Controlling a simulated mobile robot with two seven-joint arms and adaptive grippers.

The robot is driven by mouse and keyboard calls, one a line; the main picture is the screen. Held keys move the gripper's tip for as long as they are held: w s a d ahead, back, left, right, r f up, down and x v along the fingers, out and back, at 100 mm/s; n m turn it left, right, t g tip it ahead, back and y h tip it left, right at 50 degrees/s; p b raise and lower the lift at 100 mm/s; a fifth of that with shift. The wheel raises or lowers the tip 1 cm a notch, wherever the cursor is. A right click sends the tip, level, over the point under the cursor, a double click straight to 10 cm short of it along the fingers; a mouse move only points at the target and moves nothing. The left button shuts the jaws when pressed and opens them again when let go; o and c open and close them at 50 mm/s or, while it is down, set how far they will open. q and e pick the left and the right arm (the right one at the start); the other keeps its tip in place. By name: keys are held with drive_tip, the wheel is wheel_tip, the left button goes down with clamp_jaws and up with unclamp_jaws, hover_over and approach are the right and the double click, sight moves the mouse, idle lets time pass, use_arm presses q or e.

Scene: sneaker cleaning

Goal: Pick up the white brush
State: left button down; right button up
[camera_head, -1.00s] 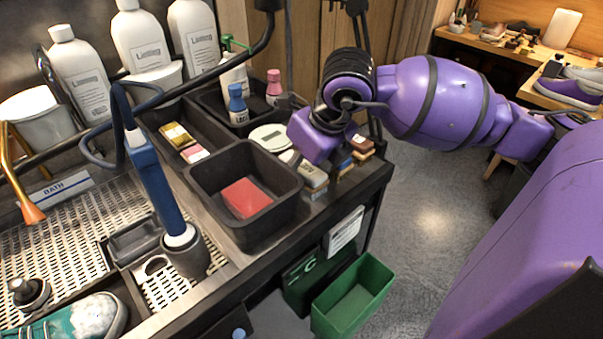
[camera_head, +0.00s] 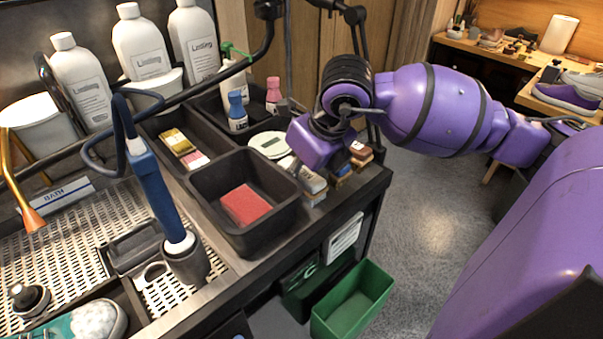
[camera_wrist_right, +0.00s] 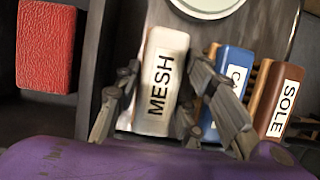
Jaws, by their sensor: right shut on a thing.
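The white brush (camera_wrist_right: 160,75), labelled MESH, lies on the bench top in the right wrist view. My right gripper (camera_wrist_right: 160,92) has one finger on each side of it and is shut on it. In the head view the white brush (camera_head: 311,179) shows partly below my right gripper (camera_head: 318,165), whose wrist hides the rest. A blue brush (camera_wrist_right: 231,80) stands close beside the right finger. A brown brush labelled SOLE (camera_wrist_right: 280,100) is to its right. My left gripper is not in view.
A black bin (camera_head: 270,222) with a red sponge (camera_head: 245,204) is left of the brushes. A round white scale (camera_head: 268,145) lies behind them. Blue (camera_head: 237,112) and pink (camera_head: 273,95) bottles stand farther back. A green box (camera_head: 352,300) is below the bench edge.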

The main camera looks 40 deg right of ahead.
wheel_tip(320, 180, up, 3)
drive_tip(key=shift+w+f, duration=0.1)
drive_tip(key=s+a+r, duration=0.1)
drive_tip(key=s+r, duration=0.7)
drive_tip(key=s, duration=0.2)
drive_tip(key=shift+r, duration=0.15)
drive_tip(key=s+b, duration=0.1)
drive_tip(key=b, duration=0.1)
drive_tip(key=shift+s+r+b, duration=0.1)
drive_tip(key=shift+s+b, duration=0.1)
drive_tip(key=shift+b, duration=0.15)
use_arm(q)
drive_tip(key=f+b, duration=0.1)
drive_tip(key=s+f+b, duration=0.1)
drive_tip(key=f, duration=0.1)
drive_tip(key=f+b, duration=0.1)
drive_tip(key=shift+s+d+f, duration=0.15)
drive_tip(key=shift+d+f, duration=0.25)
use_arm(e)
drive_tip(key=s+r, duration=0.2)
drive_tip(key=shift+s+a, duration=0.3)
drive_tip(key=shift+s, duration=0.05)
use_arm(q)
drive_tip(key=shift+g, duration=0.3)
